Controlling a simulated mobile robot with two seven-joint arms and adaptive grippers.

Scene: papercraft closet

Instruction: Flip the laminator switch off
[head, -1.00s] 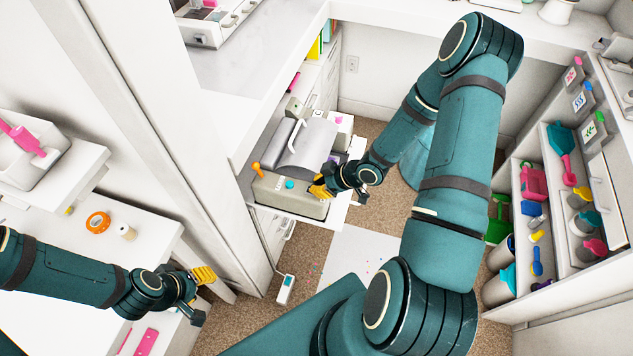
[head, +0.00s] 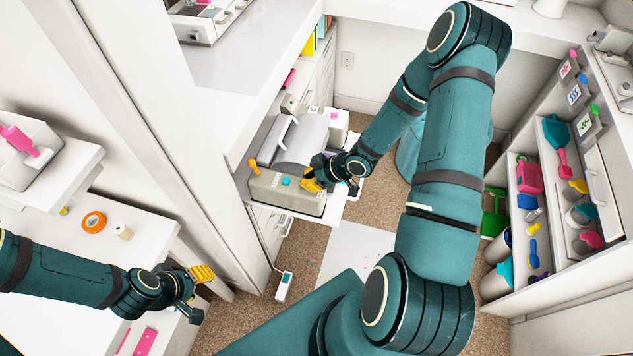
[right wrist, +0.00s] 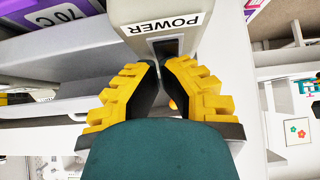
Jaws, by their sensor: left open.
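The laminator (head: 268,192) stands on a pull-out shelf in the head view. It has a beige front panel, an orange knob (head: 254,166), a teal button (head: 286,182) and a grey body behind. My right gripper (head: 308,184) is at the right end of its panel. In the right wrist view, a POWER label (right wrist: 168,28) sits on the beige panel, above a dark recessed switch (right wrist: 165,47). My right gripper's yellow-padded fingertips (right wrist: 160,66) are together just below the switch; contact cannot be told. My left gripper (head: 200,292) is open and empty at the lower left.
A white desk with an orange tape roll (head: 94,222) lies at the left. A tool rack (head: 512,195) with colourful tools stands at the right. A white closet panel (head: 140,120) rises left of the laminator.

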